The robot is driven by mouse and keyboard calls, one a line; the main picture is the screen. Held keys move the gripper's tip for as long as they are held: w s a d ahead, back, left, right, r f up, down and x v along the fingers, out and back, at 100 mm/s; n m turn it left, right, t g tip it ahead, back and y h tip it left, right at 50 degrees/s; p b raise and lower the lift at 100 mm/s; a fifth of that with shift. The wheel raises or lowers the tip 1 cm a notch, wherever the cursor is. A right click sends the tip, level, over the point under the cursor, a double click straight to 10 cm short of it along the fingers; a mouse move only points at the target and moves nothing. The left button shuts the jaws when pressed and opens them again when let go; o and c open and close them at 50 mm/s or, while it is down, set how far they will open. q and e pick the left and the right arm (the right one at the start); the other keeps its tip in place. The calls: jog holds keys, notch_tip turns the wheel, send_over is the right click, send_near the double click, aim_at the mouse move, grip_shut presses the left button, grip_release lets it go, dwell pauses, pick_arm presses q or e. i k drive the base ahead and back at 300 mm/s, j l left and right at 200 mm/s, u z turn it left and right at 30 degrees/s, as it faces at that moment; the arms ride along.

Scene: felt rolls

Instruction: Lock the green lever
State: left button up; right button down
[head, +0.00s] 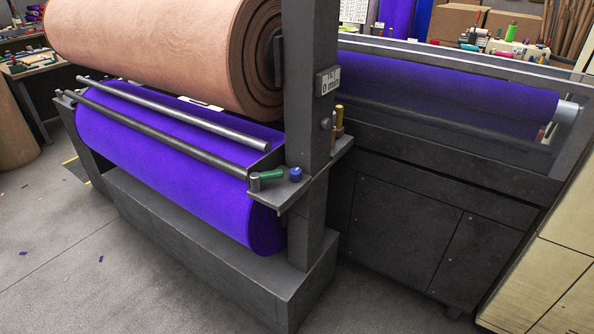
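The green lever (270,175) is a short green handle on a grey cylindrical pivot. It sits on a small metal bracket plate (284,192) at the right end of the lower roller bars, in front of the dark upright post. The handle points right, roughly level; I cannot tell from this view whether it is locked. A blue knob (296,174) stands just right of it on the same plate. Neither of my grippers shows in the head view.
A purple felt roll (180,160) lies under two metal bars (170,130). A large tan roll (165,50) hangs above it. The dark post (310,120) carries brass fittings (339,118). A dark cabinet (430,210) stands right. Grey floor (50,260) is open at lower left.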

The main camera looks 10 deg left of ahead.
aim_at(255, 178)
jog(key=i+l+u, duration=0.4)
jog(key=l, duration=0.2)
jog(key=l+u, duration=0.25)
jog(key=i+l+u, duration=0.2)
jog(key=l, duration=0.25)
